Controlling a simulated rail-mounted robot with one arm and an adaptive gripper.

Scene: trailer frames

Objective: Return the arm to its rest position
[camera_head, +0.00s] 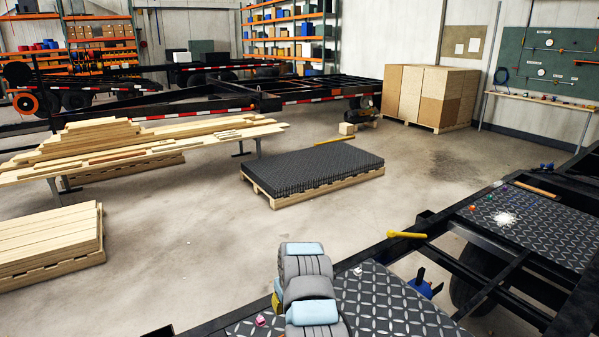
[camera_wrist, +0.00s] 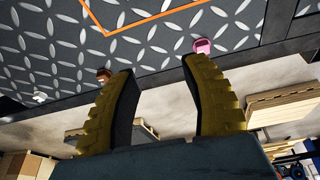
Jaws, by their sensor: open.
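My gripper (camera_wrist: 159,68) shows in the wrist view as two yellow, ridged fingers with dark inner pads. They are spread apart and nothing is between them. Beyond the fingertips is the dark diamond-patterned deck plate (camera_wrist: 150,50), which also shows in the head view (camera_head: 385,300). A pink piece (camera_wrist: 202,46) lies on the plate near the right fingertip, and a brown piece (camera_wrist: 103,75) is by the left one. In the head view, my grey and light-blue arm rises at the bottom centre; I cannot make out the fingers there.
A yellow tool (camera_head: 407,235) and a blue piece (camera_head: 425,286) are on the black trailer frame right of my arm. A second deck plate (camera_head: 535,230) bears small coloured pieces. A pallet of dark plates (camera_head: 315,168) stands on the floor behind. Open floor lies left of my arm.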

